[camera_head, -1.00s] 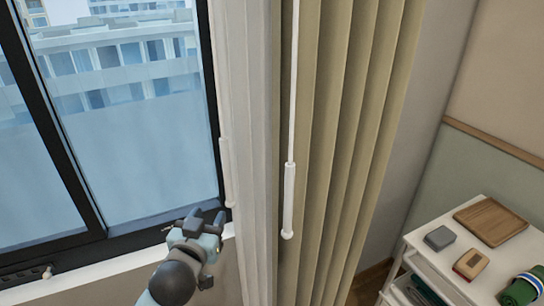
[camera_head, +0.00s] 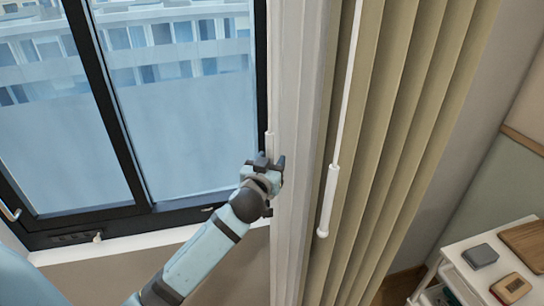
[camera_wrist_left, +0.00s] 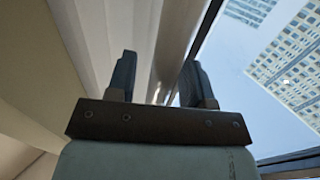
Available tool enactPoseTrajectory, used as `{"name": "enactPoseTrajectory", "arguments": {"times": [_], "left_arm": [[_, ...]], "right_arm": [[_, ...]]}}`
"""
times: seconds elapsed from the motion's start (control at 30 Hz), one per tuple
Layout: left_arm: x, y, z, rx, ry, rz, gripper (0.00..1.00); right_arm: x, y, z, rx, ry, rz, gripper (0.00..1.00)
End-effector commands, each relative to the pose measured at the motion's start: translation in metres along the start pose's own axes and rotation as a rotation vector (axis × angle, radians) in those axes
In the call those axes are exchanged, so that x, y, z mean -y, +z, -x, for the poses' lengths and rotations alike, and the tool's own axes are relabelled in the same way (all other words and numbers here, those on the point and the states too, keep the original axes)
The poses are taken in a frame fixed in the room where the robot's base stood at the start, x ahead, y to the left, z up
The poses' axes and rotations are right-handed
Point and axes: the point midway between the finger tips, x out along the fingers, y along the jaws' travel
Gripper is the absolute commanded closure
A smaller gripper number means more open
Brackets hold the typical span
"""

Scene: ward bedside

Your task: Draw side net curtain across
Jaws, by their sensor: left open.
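The white net curtain (camera_head: 300,110) hangs bunched at the right side of the window. A thin white wand (camera_head: 269,145) hangs along its left edge; its lower part is hidden behind my left gripper (camera_head: 271,164). The gripper is open at the wand, its fingers pointing up. In the left wrist view, a pale upright bar (camera_wrist_left: 178,45) shows between and beyond the two open fingers (camera_wrist_left: 158,82), beside the curtain folds (camera_wrist_left: 110,35). I cannot tell whether the fingers touch it. My right gripper is not in view.
A beige curtain (camera_head: 405,130) hangs to the right, with its own white wand (camera_head: 328,200). The dark-framed window (camera_head: 185,110) and white sill (camera_head: 140,244) are at left. A bedside cabinet (camera_head: 466,248) with small items stands at lower right.

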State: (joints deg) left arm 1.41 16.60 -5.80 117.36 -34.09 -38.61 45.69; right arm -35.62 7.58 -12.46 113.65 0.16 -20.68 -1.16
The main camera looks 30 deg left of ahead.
Motion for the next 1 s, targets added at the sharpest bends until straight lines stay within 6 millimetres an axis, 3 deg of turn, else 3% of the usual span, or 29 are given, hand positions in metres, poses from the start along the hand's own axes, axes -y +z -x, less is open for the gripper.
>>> {"name": "enactPoseTrajectory", "arguments": {"times": [0.4,0.6,1.0], "left_arm": [[-0.0001,0.0005,-0.0089,0.001,0.000,0.000,0.53],[-0.0001,0.0004,-0.0087,0.001,0.000,0.000,0.98],[-0.0015,0.0012,-0.0139,0.001,-0.001,0.000,1.00]], "right_arm": [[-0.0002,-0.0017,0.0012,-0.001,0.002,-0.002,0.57],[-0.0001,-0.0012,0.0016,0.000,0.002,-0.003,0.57],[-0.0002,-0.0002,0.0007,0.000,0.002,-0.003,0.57]]}}
